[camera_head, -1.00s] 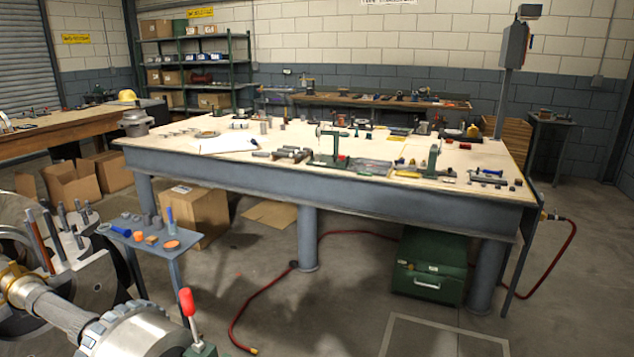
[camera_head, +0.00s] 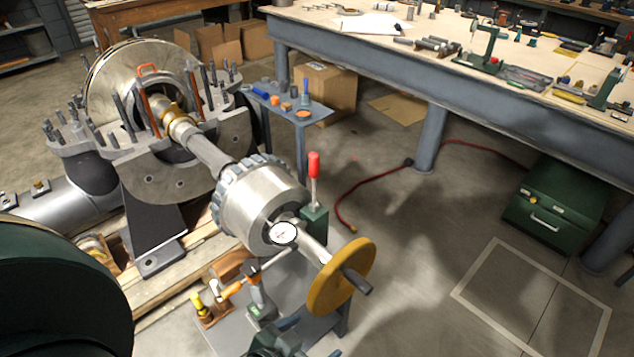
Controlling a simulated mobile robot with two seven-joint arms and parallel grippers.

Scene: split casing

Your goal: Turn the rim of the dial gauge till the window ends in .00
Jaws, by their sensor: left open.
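The dial gauge (camera_head: 283,232) has a small round white face with a dark rim. It sits in front of the large steel coupling hub, held on a thin rod of a stand (camera_head: 258,296). Its hand and window are too small to read. My left gripper (camera_head: 313,337) shows partly at the bottom edge, with its fingers apart and nothing visible between them. It is below the gauge and clear of it. My right gripper is not in view.
A yellow handwheel (camera_head: 342,277) stands just right of the gauge. A red-knobbed lever (camera_head: 314,166) rises behind it. The shaft runs back to the open casing (camera_head: 190,165). A large dark green rounded form (camera_head: 60,290) fills the lower left.

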